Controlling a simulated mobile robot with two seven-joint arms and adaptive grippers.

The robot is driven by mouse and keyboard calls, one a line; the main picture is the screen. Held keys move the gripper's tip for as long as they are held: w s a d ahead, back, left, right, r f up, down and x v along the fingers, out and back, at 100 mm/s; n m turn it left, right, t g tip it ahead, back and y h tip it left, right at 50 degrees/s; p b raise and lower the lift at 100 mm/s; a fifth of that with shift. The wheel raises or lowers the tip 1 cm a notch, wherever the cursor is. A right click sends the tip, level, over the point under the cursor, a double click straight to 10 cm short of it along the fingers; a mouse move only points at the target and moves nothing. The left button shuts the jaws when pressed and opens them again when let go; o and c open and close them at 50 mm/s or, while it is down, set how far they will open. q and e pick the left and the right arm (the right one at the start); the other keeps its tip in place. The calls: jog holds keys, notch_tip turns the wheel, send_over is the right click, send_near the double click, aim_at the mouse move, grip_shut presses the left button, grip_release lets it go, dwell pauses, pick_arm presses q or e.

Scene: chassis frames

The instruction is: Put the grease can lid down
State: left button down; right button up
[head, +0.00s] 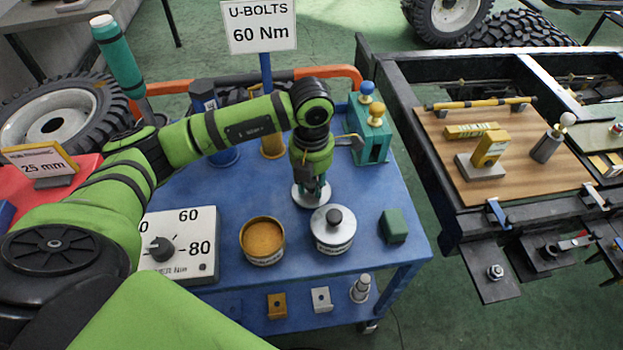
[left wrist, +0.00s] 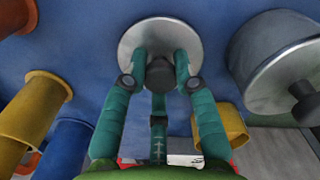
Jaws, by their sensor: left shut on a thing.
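The grease can lid (head: 302,198) is a silver disc, low over or on the blue cart top; I cannot tell whether it touches. My left gripper (head: 313,186) points down and is shut on the lid's dark knob. In the left wrist view the green fingers (left wrist: 160,70) close around the knob at the middle of the lid (left wrist: 138,35). An open can (head: 262,239) of yellow-brown grease stands in front and to the left of the lid. A silver can with its own knobbed lid (head: 333,231) stands just in front; it also shows in the left wrist view (left wrist: 270,65). My right gripper is not in view.
The blue cart top (head: 375,190) has bare room right of the lid. A dark green block (head: 393,226) stands at right, a dial box (head: 180,244) at left, and a teal holder (head: 371,142) behind. A U-bolts sign (head: 258,25) rises at the back.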

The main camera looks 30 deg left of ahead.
pick_arm(q)
jog(key=shift+f+b, duration=0.2)
jog(key=shift+b, duration=0.1)
jog(key=c, duration=1)
grip_release()
jog(key=shift+r, duration=0.15)
jog(key=shift+r+p, duration=0.25)
jog(key=shift+p, duration=0.1)
notch_tip(320, 180, up, 12)
jog(key=shift+f+b, duration=0.15)
jog(key=shift+b, duration=0.35)
